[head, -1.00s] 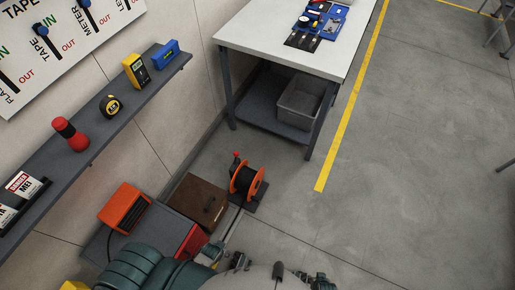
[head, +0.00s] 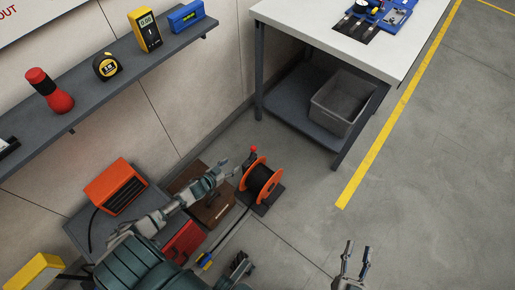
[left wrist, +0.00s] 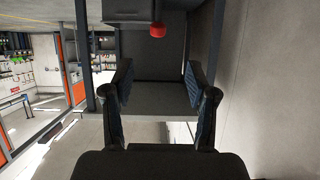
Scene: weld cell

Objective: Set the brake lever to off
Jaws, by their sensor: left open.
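An orange cable reel (head: 262,182) with black cable stands on the floor beside a brown box. A small lever with a red knob (head: 253,149) sticks up at its upper left. My left gripper (head: 240,163) reaches in from the lower left, close to this lever. In the left wrist view the left gripper (left wrist: 157,82) is open, with nothing between its fingers. The red knob (left wrist: 157,30) shows beyond the fingertips, above the middle. My right gripper (head: 357,257) is open and empty over the floor at the lower right. I cannot read the lever's setting.
A brown box (head: 216,209) and an orange heater (head: 116,187) stand left of the reel. A wall shelf (head: 87,100) holds a torch, tape measure and meter. A white-topped workbench (head: 300,22) has a grey bin (head: 341,101) below. The floor at right is clear.

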